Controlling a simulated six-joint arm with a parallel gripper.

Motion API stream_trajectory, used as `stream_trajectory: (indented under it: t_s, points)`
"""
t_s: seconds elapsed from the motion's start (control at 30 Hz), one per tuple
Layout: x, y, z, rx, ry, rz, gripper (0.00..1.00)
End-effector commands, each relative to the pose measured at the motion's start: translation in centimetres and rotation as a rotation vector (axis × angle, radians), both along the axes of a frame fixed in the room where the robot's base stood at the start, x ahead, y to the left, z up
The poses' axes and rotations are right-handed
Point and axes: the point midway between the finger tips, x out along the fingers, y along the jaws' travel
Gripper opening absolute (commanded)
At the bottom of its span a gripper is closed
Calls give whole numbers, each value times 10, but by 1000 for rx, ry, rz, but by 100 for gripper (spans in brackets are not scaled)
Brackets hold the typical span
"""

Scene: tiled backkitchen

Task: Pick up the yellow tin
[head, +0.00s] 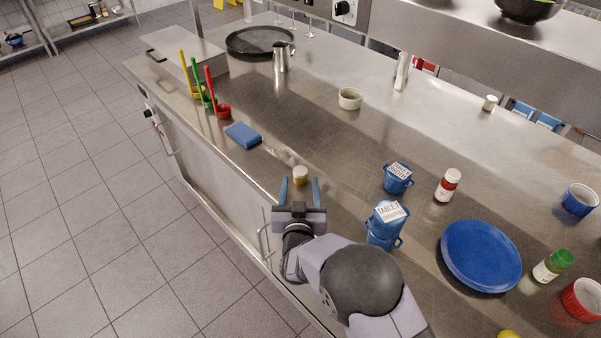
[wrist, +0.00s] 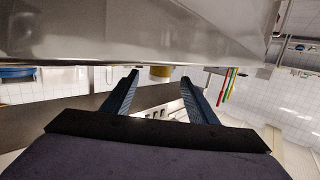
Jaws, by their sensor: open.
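A small yellow tin (head: 300,178) with a pale top stands upright on the steel counter near its front edge. My gripper (head: 299,185) is open, its two blue fingers pointing at the tin from the near side. In the head view the tin shows just beyond and between the fingertips. In the wrist view, which appears upside down, the tin (wrist: 160,72) shows between the open fingers (wrist: 160,79), close to the counter surface. Nothing is held. I cannot tell whether the tips have reached the tin's sides.
A blue sponge (head: 243,135) lies to the left. Blue pots (head: 384,223) and (head: 397,179) with labelled tops stand to the right, near a red-labelled jar (head: 447,186) and a blue plate (head: 481,257). A white ramekin (head: 350,99) stands behind. The counter around the tin is clear.

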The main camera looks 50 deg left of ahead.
Motion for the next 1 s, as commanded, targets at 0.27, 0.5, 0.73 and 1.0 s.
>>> stream_trajectory:
  t_s: [0.27, 0.5, 0.73, 1.0]
  points:
    - [18, 17, -2, -1, -1, 0, 53]
    - [20, 20, -4, -2, -1, 1, 53]
    - [20, 20, -4, -1, -1, 1, 27]
    - [20, 20, -3, 0, -1, 1, 9]
